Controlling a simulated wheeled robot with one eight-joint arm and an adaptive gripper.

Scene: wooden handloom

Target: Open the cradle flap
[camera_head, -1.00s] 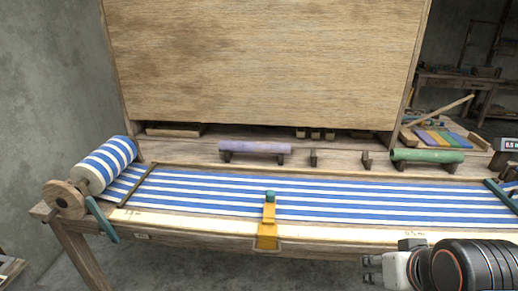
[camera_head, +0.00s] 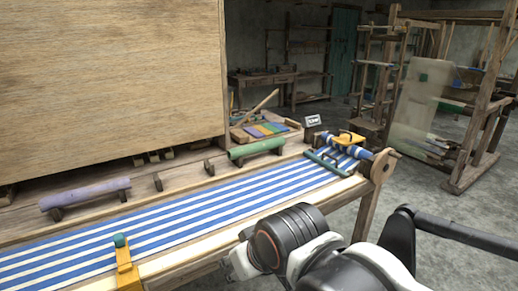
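A yellow plate with a dark handle (camera_head: 347,138) sits at the right end of the loom, above a blue-and-white roll (camera_head: 358,152); it may be the cradle flap, but I cannot tell for sure. It appears to lie flat. A teal bar frame (camera_head: 328,160) lies across the cloth beside it. My gripper (camera_head: 236,255) is in front of the loom's front rail, low and left of the yellow plate, well apart from it. Its fingers are partly hidden by my wrist, and I cannot see whether they are open. No held object shows.
Striped cloth (camera_head: 190,213) covers the loom bed. A yellow upright piece with a teal knob (camera_head: 122,255) stands at the front rail. Purple (camera_head: 85,192) and green (camera_head: 257,148) rolls rest on supports behind. A small sign (camera_head: 313,121) stands at the back. Floor right of the loom is partly clear.

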